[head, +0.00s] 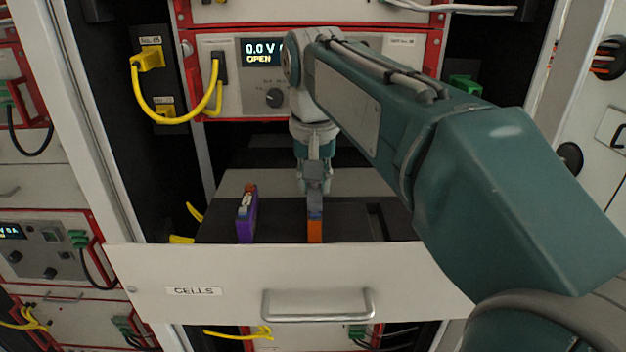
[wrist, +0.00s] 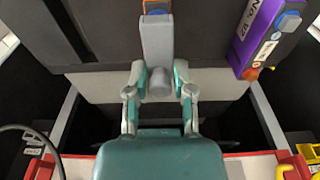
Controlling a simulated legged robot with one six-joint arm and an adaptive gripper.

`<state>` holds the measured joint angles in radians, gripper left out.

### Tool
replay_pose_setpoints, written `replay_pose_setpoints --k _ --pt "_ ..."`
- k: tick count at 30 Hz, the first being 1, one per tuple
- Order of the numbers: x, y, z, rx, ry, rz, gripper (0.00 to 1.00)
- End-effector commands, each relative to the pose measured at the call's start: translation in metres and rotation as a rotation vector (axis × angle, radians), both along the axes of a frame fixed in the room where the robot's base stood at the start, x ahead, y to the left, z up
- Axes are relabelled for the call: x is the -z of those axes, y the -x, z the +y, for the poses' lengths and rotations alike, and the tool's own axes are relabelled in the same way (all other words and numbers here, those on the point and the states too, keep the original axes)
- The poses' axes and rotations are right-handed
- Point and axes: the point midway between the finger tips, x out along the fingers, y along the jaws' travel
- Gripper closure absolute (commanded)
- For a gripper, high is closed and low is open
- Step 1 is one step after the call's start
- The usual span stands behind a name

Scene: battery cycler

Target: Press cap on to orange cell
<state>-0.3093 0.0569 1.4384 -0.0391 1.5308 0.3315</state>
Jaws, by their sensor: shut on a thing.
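The orange cell (head: 315,232) stands upright in the open drawer marked CELLS; a blue part shows at its top. In the wrist view only a little of the orange cell (wrist: 154,4) shows at the top edge. My gripper (head: 314,186) is above the orange cell, pointing down. In the wrist view my gripper (wrist: 159,82) is shut on the round knob of a grey piece, which looks like the cap (wrist: 157,42). The cap reaches to the orange cell's top and hides part of it. I cannot tell if it is fully seated.
A purple cell (head: 246,218) with a white label stands to the left in the dark tray. An empty slot (head: 377,220) lies to the right. The drawer front (head: 240,285) has a handle. The cycler (head: 265,75) above reads 0.0 V OPEN. A yellow cable (head: 178,118) hangs at left.

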Motion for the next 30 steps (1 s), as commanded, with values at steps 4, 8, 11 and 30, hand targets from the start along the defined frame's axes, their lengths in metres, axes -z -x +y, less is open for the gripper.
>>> replay_pose_setpoints --k 4,8,11,30 --pt "-0.0001 0.0 0.0 0.0 0.0 0.0 0.95" --pt "-0.0001 0.0 0.0 0.0 0.0 0.0 0.95" --pt "0.0001 0.0 0.0 0.0 0.0 0.0 0.95" --pt "0.0081 0.0 0.0 0.0 0.0 -0.001 0.95"
